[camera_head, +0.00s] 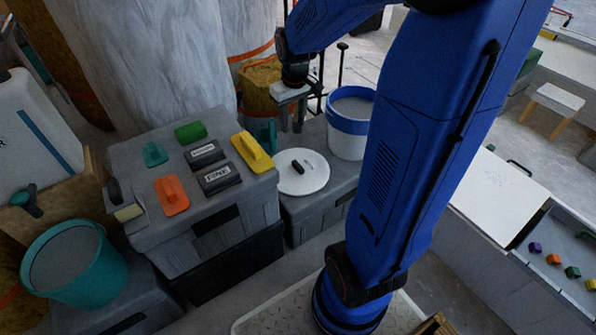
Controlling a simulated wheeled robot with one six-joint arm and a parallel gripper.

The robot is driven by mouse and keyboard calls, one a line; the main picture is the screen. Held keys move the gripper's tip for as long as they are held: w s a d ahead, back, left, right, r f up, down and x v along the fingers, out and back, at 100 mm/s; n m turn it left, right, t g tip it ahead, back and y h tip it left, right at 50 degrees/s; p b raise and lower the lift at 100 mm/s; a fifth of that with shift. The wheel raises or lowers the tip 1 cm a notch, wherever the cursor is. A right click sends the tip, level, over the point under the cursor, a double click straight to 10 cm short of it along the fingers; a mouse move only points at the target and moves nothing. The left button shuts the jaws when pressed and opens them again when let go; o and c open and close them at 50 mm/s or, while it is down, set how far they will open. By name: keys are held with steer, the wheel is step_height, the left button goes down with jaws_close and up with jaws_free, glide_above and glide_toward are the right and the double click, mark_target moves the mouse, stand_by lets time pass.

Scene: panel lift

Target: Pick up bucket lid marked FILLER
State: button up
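A white round lid (315,180) with a dark knob lies flat on a grey case right of the tool-covered box. Small dark marking shows near the knob, too small to read. My gripper (291,128) points down above and behind the lid, as seen in the head view. Its two fingers are apart with nothing visible between them. The fingers appear clear of the lid, though the exact height is hard to tell.
A white bucket with a blue rim (349,139) stands right of the lid. The grey box (199,243) on the left bears a yellow float (252,152), an orange float (171,196) and several blocks. A teal bucket (75,274) stands at lower left.

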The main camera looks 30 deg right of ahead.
steer(key=g, duration=0.1)
glide_above(298, 165)
step_height(298, 165, down, 11)
step_height(298, 165, down, 13)
steer(key=shift+w+d+r, duration=0.15)
steer(key=shift+f, duration=2.7)
jaws_close()
